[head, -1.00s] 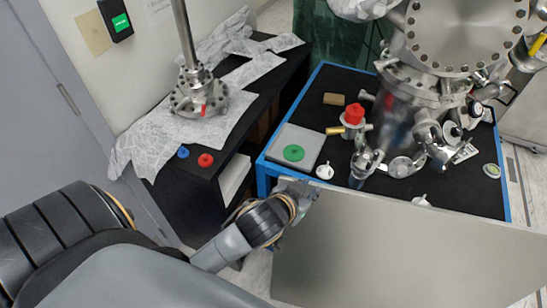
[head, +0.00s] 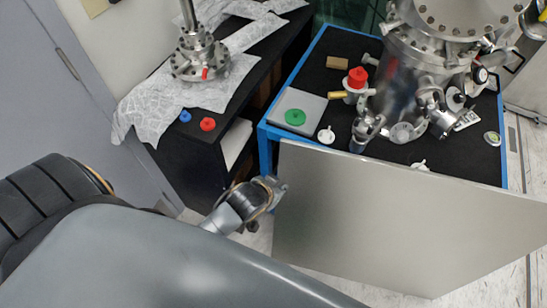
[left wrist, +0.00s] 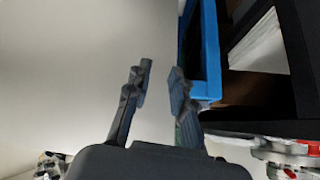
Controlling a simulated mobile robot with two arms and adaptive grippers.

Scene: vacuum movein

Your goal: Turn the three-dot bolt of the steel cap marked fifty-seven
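The steel vacuum chamber (head: 405,72) stands on the black-topped table, with bolted flanges and several ports. I cannot make out the number fifty-seven or a three-dot bolt. A round steel cap-like port (head: 401,132) faces up low on the chamber's front. My left gripper (head: 279,187) is beside the large grey panel, in front of the table's left corner and well short of the chamber. In the left wrist view its two fingers (left wrist: 161,78) are apart with nothing between them. My right gripper is not in view.
The grey panel (head: 400,225) stands along the table's front side. The blue-framed table (head: 300,72) carries a green disc (head: 295,117), a red knob (head: 357,77) and a wooden block (head: 337,63). A black bench (head: 262,80) at left holds a flanged steel part (head: 200,60).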

